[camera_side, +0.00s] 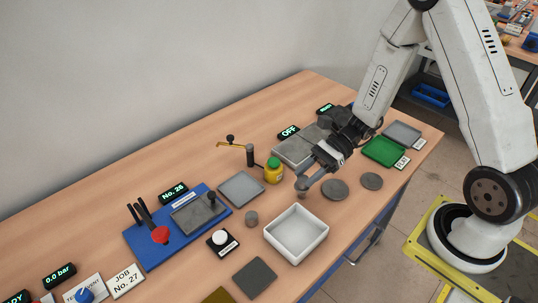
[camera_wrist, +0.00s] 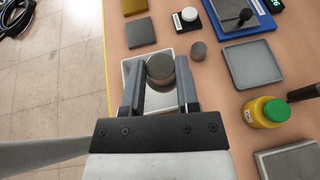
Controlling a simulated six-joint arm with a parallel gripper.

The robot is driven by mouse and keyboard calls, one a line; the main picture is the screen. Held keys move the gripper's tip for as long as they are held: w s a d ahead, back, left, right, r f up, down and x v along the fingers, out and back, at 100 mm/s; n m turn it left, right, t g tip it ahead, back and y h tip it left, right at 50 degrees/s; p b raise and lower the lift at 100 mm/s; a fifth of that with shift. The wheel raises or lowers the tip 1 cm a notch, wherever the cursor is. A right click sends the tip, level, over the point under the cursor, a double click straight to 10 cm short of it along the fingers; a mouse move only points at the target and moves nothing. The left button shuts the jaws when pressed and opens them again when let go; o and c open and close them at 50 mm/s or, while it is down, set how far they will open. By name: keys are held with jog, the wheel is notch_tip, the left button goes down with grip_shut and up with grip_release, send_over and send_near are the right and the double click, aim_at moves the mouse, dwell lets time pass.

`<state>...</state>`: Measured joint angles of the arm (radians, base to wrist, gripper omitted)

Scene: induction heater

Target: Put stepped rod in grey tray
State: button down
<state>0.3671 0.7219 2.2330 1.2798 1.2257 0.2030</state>
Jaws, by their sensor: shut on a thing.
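My gripper (camera_side: 306,182) is shut on a short grey round metal piece, which I take to be the stepped rod (camera_wrist: 160,69). In the wrist view its round end shows between the two fingers, and the fingers hide part of its sides. In the side view the held piece is small and partly hidden, above the table behind the white box. The grey tray (camera_side: 240,189) is a shallow square tray, empty, left of my gripper in the side view. It also shows in the wrist view (camera_wrist: 254,63), to the right of the fingers.
The white box (camera_side: 297,234) is open, just in front of my gripper. A small grey cylinder (camera_side: 251,218) stands between it and the grey tray. A yellow jar with green lid (camera_side: 273,171) stands left of my gripper. Grey discs (camera_side: 335,190) lie to the right.

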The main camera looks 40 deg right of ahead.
jog(key=w+d+r+m+t+h, duration=0.2)
jog(key=w+r+m+t+h, duration=0.1)
jog(key=w+m+t, duration=0.2)
jog(key=w+d+r+m+t+h, duration=0.2)
jog(key=w+m+t+h, duration=0.1)
jog(key=w+m+t, duration=0.2)
jog(key=shift+w+d+r+m+h, duration=0.3)
jog(key=shift+w+r, duration=0.1)
jog(key=s+a+f+n+g+y, duration=0.2)
jog(key=s+f+n+g+y, duration=0.1)
jog(key=s+n+g, duration=0.3)
jog(key=s+a+f+n+g+y, duration=0.1)
jog(key=s+f+n+g+y, duration=0.2)
jog(key=s+n+g, duration=0.4)
jog(key=shift+s+a+f+n+y, duration=0.4)
jog(key=shift+s+f, duration=0.1)
jog(key=shift+s, duration=0.75)
jog(key=shift+w, duration=0.1)
